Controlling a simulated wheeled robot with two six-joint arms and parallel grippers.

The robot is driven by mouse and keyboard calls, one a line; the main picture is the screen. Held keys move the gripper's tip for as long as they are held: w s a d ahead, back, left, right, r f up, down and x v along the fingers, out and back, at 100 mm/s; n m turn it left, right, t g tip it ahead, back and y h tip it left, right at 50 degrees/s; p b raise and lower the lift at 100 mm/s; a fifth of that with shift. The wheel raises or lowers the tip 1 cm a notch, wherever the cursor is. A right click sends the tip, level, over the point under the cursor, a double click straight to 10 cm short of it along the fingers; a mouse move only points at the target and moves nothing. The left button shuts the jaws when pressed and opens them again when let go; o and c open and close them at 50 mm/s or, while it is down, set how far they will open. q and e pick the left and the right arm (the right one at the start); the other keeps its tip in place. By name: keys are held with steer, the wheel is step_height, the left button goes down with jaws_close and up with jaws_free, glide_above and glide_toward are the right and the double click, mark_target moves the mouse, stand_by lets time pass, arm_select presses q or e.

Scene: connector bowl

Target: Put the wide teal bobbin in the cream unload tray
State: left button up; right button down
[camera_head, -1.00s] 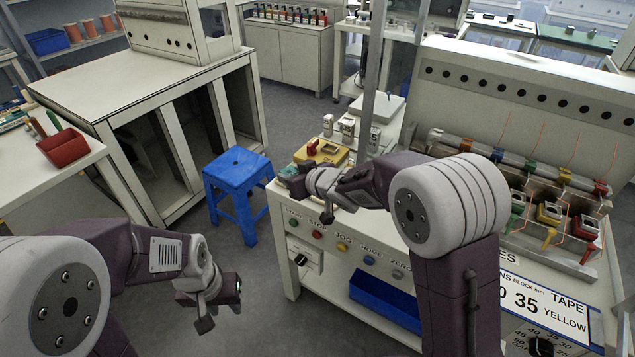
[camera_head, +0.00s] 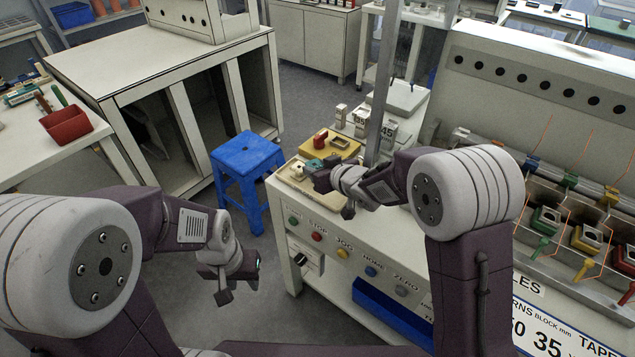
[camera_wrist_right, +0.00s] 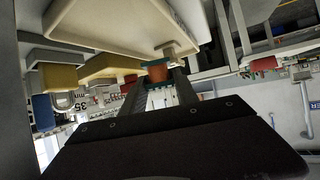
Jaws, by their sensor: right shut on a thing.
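The wide teal bobbin (camera_wrist_right: 158,72) shows copper winding between teal flanges in the right wrist view. My right gripper (camera_wrist_right: 160,88) is shut on it. In the head view the right gripper (camera_head: 322,178) is at the near left corner of the bench, with a bit of teal (camera_head: 312,164) at its tips. The cream unload tray (camera_head: 294,182) lies there, beside and under the fingertips; it looms large in the wrist view (camera_wrist_right: 105,28). Whether the bobbin touches the tray is not clear. My left gripper (camera_head: 256,267) hangs over the floor, its jaw gap unclear.
A yellow fixture (camera_head: 345,153) with a red block stands just behind the tray. A grey post (camera_head: 383,90) rises close to the right arm. A blue stool (camera_head: 245,165) stands left of the bench. A coil rack (camera_head: 560,215) is at the right.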

steer(key=f, duration=0.1)
steer(key=f+b, duration=0.1)
steer(key=f, duration=0.1)
steer(key=shift+s, duration=0.25)
steer(key=shift+w+f+b, duration=0.1)
steer(key=shift+f+b, duration=0.2)
steer(key=shift+f, duration=0.05)
steer(key=shift+w, duration=0.1)
steer(key=shift+r, duration=0.1)
steer(key=shift+f, duration=0.2)
steer(key=c, duration=0.9)
jaws_free()
steer(key=shift+c, duration=0.2)
